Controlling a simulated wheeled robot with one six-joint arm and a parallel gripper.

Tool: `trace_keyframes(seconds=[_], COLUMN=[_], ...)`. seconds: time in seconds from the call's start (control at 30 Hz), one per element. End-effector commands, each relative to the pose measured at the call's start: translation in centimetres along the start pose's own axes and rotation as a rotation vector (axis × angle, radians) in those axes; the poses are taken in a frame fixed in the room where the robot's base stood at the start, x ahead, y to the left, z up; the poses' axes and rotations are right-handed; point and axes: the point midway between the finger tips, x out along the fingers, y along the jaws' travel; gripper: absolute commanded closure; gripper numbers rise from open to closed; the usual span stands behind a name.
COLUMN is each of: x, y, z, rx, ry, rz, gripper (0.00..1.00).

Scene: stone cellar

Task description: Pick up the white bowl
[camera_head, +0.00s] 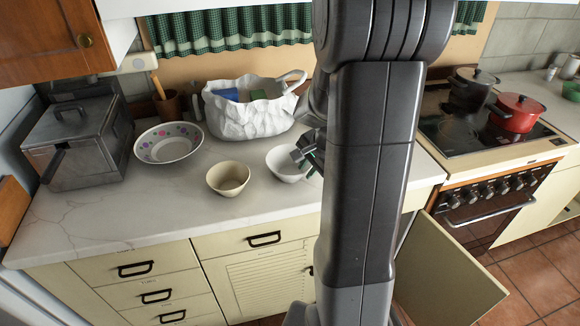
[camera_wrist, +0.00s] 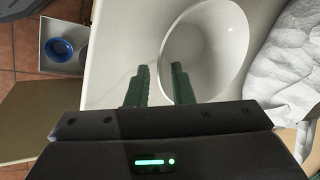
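The white bowl (camera_head: 283,169) stands upright on the marble counter, partly hidden behind my gripper (camera_head: 305,160). In the wrist view the white bowl (camera_wrist: 207,45) lies just past the fingertips, its inside facing the camera. My gripper (camera_wrist: 161,70) has its two green fingers apart with nothing clamped between them. The right finger overlaps the bowl's near-left rim, and the left finger is over the counter outside the bowl. I cannot tell whether either finger touches the bowl.
A beige bowl (camera_head: 228,178) stands left of the white bowl, with a patterned bowl (camera_head: 168,143) and a metal box (camera_head: 78,140) further left. A crumpled white bag (camera_head: 245,116) is behind. A red pot (camera_head: 514,114) is on the stove. A blue bowl (camera_wrist: 60,50) shows lower down.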

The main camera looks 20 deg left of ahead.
Motion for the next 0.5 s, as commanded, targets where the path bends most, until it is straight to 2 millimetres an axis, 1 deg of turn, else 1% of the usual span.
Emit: trace_keyframes(seconds=[0.13,0.3,0.4,0.5], x=[1.4,3.5,4.5,4.9], y=[-0.1,-0.3,-0.3,-0.3], z=[0.1,0.1,0.1,0.1], rx=[-0.001,-0.001,-0.001,-0.001], ry=[-0.002,-0.002,-0.001,0.0], rz=[0.004,0.004,0.002,0.002], gripper=[0.79,0.79,0.79,0.79])
